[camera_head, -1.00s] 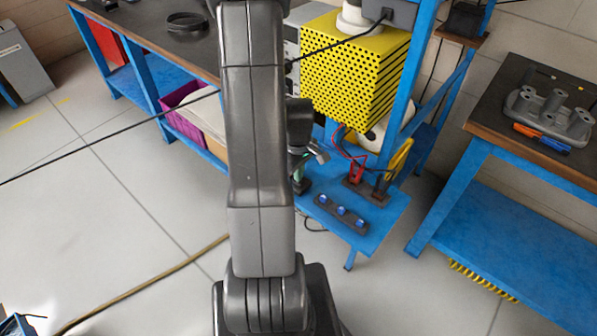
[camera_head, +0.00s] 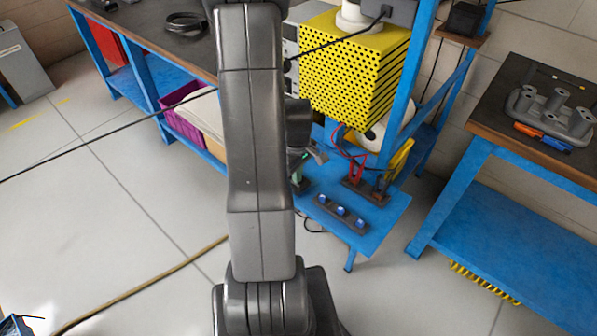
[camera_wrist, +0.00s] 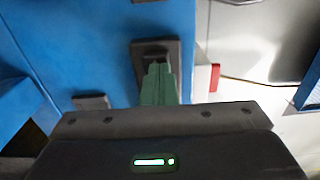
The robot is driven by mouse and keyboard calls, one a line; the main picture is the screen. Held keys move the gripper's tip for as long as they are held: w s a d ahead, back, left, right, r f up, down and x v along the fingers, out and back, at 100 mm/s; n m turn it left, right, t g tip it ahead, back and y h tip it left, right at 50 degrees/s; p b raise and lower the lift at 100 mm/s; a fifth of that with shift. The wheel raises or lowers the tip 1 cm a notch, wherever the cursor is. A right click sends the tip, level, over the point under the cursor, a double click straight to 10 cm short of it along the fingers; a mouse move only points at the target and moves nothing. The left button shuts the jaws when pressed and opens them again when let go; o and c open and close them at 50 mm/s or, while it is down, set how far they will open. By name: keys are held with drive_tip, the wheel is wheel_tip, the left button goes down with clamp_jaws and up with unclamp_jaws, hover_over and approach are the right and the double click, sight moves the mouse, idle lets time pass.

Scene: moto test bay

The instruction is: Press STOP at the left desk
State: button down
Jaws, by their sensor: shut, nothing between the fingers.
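The left desk (camera_head: 140,22) is a long bench with a dark top and blue legs, at the upper left in the head view. No button marked STOP can be made out in either view. My arm covers the middle of the head view. My gripper (camera_head: 312,157) shows only in part behind it, shut, above the low blue shelf. In the wrist view its dark body (camera_wrist: 160,132) fills the bottom. A green piece (camera_wrist: 158,85) stands in front of it against a dark block (camera_wrist: 160,52); whether they touch is unclear.
The low blue shelf (camera_head: 385,215) carries a strip with several blue buttons (camera_head: 341,212), a red part (camera_head: 355,168) and a yellow part (camera_head: 400,158). A yellow perforated box (camera_head: 350,70) stands above.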

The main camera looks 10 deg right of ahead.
wheel_tip(320, 180, up, 14)
drive_tip(key=shift+p, duration=0.45)
drive_tip(key=shift+f, duration=0.25)
wheel_tip(320, 180, down, 10)
drive_tip(key=shift+r, duration=0.25)
drive_tip(key=shift+d+r+b, duration=0.15)
drive_tip(key=shift+d+b, duration=0.1)
drive_tip(key=shift+b, duration=0.3)
drive_tip(key=r, duration=0.4)
drive_tip(key=shift+a+r, duration=0.1)
drive_tip(key=shift+a, duration=0.1)
